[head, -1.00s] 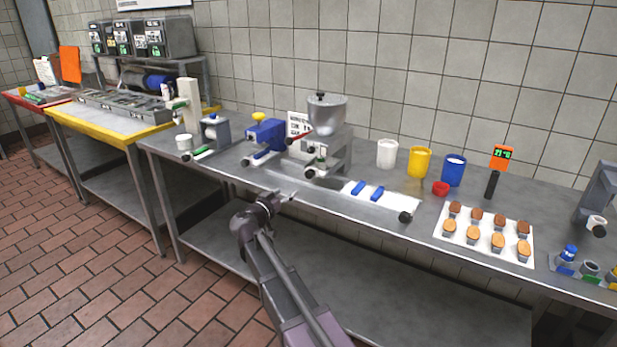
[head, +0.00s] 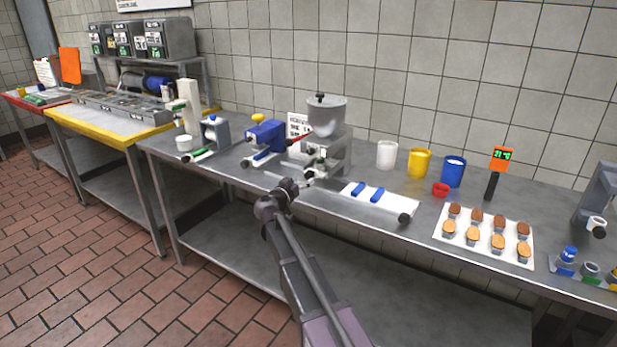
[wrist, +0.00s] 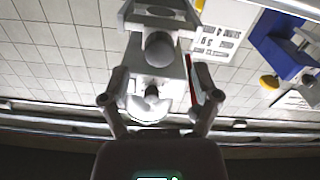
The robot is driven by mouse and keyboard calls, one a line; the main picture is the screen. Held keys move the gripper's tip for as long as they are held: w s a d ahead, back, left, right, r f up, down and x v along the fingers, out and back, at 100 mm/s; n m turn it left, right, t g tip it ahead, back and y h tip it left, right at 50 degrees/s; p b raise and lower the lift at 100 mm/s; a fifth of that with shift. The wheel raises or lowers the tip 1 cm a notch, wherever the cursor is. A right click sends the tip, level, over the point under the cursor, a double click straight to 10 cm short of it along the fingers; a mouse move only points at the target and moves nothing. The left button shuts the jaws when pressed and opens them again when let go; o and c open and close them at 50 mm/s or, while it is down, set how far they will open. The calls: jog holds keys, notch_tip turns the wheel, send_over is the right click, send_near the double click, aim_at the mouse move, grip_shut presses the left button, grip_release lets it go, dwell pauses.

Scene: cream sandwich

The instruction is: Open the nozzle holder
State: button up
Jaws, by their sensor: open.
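The grey depositing machine (head: 340,150) with a metal hopper (head: 326,115) stands on the steel bench. The machine's dark round knob (wrist: 159,50) and a pale rounded part (wrist: 148,105) show between and beyond the fingers. I cannot tell whether they touch.
A blue device (head: 266,136) stands left of the machine. A white board with blue-handled tools (head: 392,202) lies to the right. Cups (head: 419,162) and a tray of biscuits (head: 446,240) are farther right. A red lever (wrist: 191,80) runs beside the right finger.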

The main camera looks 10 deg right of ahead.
aim_at(308, 176)
jog(key=shift+x, duration=2.1)
jog(key=shift+s, duration=0.1)
grip_shut()
